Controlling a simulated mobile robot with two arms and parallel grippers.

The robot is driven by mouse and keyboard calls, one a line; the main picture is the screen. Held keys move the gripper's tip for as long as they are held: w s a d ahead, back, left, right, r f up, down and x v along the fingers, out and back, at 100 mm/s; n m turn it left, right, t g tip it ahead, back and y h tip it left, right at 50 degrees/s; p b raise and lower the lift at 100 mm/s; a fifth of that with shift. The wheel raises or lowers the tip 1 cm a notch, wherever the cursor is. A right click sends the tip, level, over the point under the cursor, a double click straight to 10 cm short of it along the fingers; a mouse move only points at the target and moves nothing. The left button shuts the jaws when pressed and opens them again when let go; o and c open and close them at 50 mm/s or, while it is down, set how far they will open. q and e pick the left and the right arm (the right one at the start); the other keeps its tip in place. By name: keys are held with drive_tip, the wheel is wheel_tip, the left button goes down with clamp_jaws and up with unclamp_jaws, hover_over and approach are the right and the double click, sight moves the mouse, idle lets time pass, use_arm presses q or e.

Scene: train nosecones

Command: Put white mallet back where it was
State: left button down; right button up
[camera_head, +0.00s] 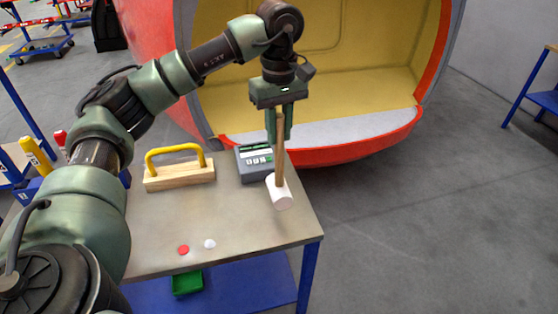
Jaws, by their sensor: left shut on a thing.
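The white mallet (280,194) has a white cylindrical head and a wooden handle. My left gripper (280,125) is shut on the upper part of the handle. The mallet hangs head down, its handle nearly upright, over the right part of the table (235,226). I cannot tell whether the head touches the tabletop. My right gripper is not in view.
A grey device with buttons (252,163) is just behind the mallet. A wooden block with a yellow handle (179,172) stands to the left. A red disc (183,250) and a white disc (209,244) lie in front. A red-rimmed nosecone (350,149) is behind the table.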

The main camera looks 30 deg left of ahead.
sight(279, 159)
use_arm(q)
wheel_tip(279, 159, down, 3)
drive_tip(key=shift+s+f+p, duration=0.1)
drive_tip(key=shift+f+p, duration=0.05)
drive_tip(key=shift+p, duration=0.15)
wheel_tip(279, 159, down, 4)
drive_tip(key=shift+p, duration=0.5)
drive_tip(key=shift+f, duration=0.25)
drive_tip(key=shift+f, duration=0.2)
drive_tip(key=c, duration=1.3)
unclamp_jaws()
drive_tip(key=shift+o, duration=0.2)
drive_tip(key=shift+r, duration=0.1)
